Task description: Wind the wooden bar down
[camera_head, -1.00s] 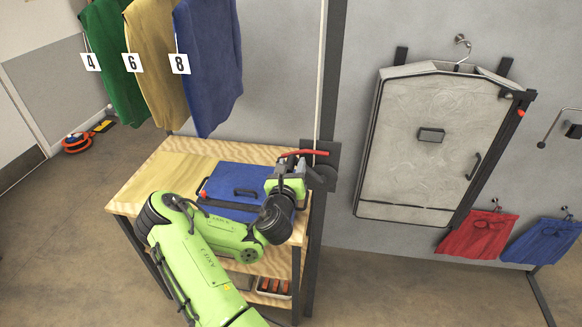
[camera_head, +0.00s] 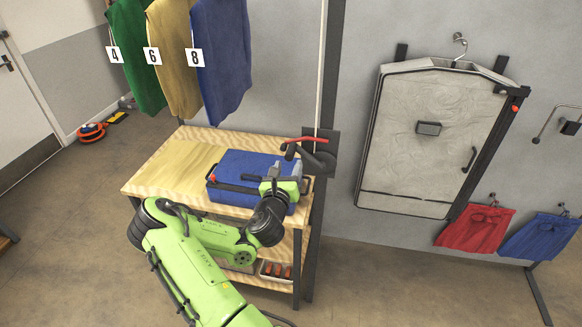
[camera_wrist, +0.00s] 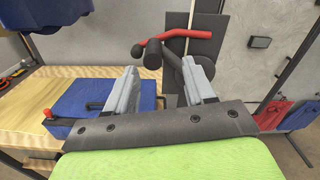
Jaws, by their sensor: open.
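The winch crank (camera_head: 318,157) is mounted on a dark plate on the upright post, at the right end of the bench. It has a black grip (camera_wrist: 153,52) and a red lever (camera_head: 305,139) above it. My gripper (camera_head: 281,168) is open and empty, just below and left of the crank. In the wrist view its two grey fingers (camera_wrist: 160,78) point toward the crank, with the black grip beyond the gap and apparently apart from them. A pale cord (camera_head: 320,60) runs up from the plate. The wooden bar itself is not in view.
A blue case (camera_head: 228,164) lies on the wooden bench (camera_head: 170,165), below my gripper. Green, tan and blue garments (camera_head: 222,60) tagged 4, 6 and 8 hang above the bench. A grey garment-shaped case (camera_head: 425,130) hangs on the right wall, with red shorts (camera_head: 476,228) below.

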